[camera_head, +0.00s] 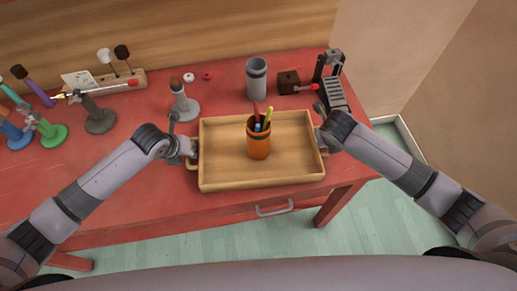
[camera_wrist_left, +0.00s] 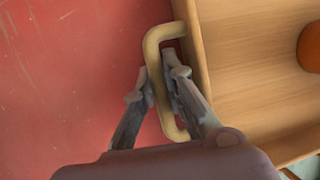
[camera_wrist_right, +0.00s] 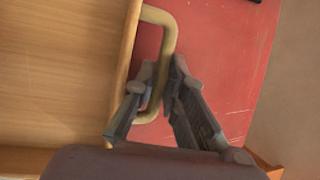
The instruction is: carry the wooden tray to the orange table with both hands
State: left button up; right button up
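The wooden tray (camera_head: 225,177) sits level on a red table, with an orange cup (camera_head: 258,146) of pens standing in it. My left gripper (camera_head: 190,150) is at the tray's left handle. In the left wrist view the fingers (camera_wrist_left: 160,84) close on both sides of that handle (camera_wrist_left: 160,35). My right gripper (camera_head: 322,137) is at the right handle. In the right wrist view its fingers (camera_wrist_right: 158,82) close around that handle (camera_wrist_right: 165,22). No orange table shows in these views.
The red table (camera_head: 130,185) also holds a grey cylinder (camera_head: 257,82), a dark box (camera_head: 288,82), a black rack (camera_head: 332,92) and a grey stand (camera_head: 184,105) behind the tray. Several coloured stands are at left. A wall (camera_head: 400,45) rises at right.

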pick_arm(q)
jog(key=shift+w+r, duration=0.1)
jog(key=shift+r, duration=0.05)
grip_shut()
pick_arm(e)
jog(key=shift+r, duration=0.1)
grip_shut()
